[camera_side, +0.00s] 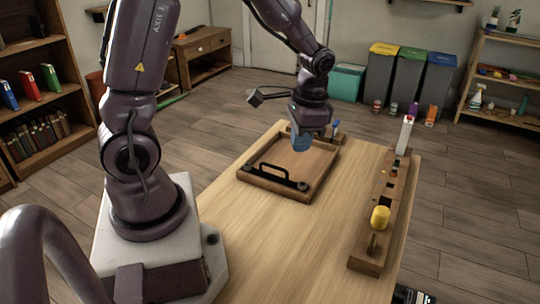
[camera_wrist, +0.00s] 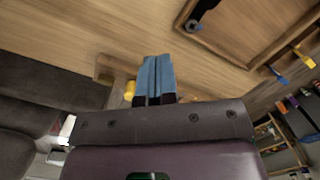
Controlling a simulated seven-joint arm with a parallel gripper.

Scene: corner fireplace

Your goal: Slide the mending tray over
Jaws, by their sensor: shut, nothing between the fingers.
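The mending tray (camera_side: 272,158) is a shallow, square wooden tray lying flat on the wooden table. A black bar handle (camera_side: 277,174) is fixed along its near side. The tray also shows in the wrist view (camera_wrist: 265,28) at the upper right, cut off by the frame edge, with a dark fitting at its corner. My gripper (camera_side: 302,146) has blue fingers pointing down and appears above the far part of the tray in the side view; contact cannot be told. In the wrist view the fingers (camera_wrist: 156,68) are together, with nothing between them.
A long wooden rack (camera_side: 364,254) stands along the table's right side, holding a yellow cylinder (camera_side: 380,218) and a tall white piece (camera_side: 404,135). Small pegs (camera_side: 336,125) stand just behind the tray. The table's near middle (camera_side: 290,240) is clear.

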